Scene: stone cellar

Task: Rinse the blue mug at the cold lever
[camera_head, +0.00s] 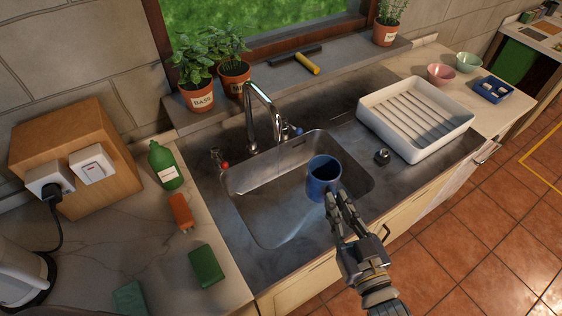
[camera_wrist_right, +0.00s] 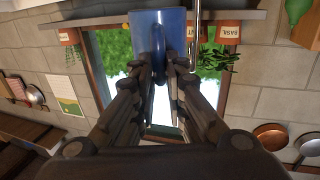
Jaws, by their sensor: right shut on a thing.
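The blue mug (camera_head: 323,172) is upright above the right front part of the metal sink basin (camera_head: 262,213). My right gripper (camera_head: 334,203) is shut on the mug's handle; the blue mug (camera_wrist_right: 160,30) also shows between the fingers (camera_wrist_right: 162,70) in the right wrist view. The steel faucet (camera_head: 265,110) stands behind the basin. A blue lever (camera_head: 293,130) is on its right and a red lever (camera_head: 222,163) on its left. A thin clear streak hangs under the spout; I cannot tell if it is water. My left gripper is not in view.
A white ribbed drying tray (camera_head: 415,115) stands right of the sink, with a small dark stopper (camera_head: 382,156) near it. On the left counter are a green bottle (camera_head: 164,166), an orange item (camera_head: 182,212) and a green sponge (camera_head: 206,266). Potted herbs (camera_head: 200,94) line the sill.

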